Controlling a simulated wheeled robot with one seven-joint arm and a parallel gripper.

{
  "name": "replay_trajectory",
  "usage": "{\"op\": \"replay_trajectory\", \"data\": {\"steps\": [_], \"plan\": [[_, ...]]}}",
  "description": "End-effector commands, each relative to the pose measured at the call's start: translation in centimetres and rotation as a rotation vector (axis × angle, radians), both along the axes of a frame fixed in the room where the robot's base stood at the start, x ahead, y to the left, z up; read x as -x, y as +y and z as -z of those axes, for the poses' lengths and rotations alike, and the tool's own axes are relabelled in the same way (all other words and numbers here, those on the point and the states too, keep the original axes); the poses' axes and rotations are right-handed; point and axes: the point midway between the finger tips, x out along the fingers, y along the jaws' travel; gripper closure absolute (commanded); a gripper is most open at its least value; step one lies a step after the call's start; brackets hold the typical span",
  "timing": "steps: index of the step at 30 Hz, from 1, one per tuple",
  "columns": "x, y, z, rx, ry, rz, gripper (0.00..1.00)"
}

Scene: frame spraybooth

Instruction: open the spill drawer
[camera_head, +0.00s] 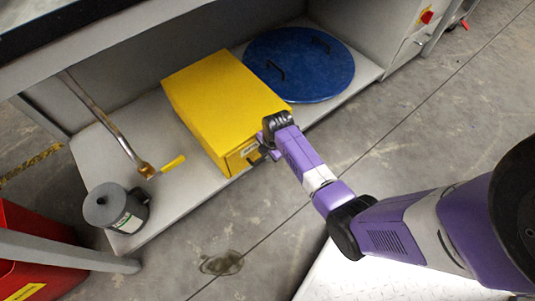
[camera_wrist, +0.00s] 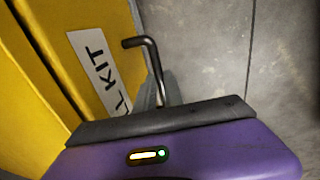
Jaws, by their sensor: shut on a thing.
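The spill drawer (camera_head: 240,158) is the front of a yellow box (camera_head: 215,100) on the low grey shelf. In the wrist view its yellow front (camera_wrist: 95,45) carries a white label (camera_wrist: 98,65) of which "L KIT" is readable. A bent dark metal handle (camera_wrist: 152,60) stands out from that front. My gripper (camera_head: 264,154) is at the drawer's front, shut on the handle. I cannot tell whether the drawer stands slightly out.
A blue round lid (camera_head: 310,60) with two handles lies right of the box. A grey can (camera_head: 110,208) and a pipe with a yellow valve lever (camera_head: 172,164) are at left. A red bin (camera_head: 30,245) stands lower left. The concrete floor before the shelf is clear.

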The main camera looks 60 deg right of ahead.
Motion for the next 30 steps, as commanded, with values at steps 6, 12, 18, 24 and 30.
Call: {"op": "replay_trajectory", "data": {"steps": [6,12,18,24,30], "plan": [[0.0,0.0,0.0,0.0,0.001,0.0,1.0],[0.0,0.0,0.0,0.0,0.001,0.0,1.0],[0.0,0.0,0.0,0.0,0.001,0.0,1.0],[0.1,0.1,0.0,0.0,0.001,0.0,1.0],[1.6,0.5,-0.3,-0.002,0.005,0.0,1.0]]}}
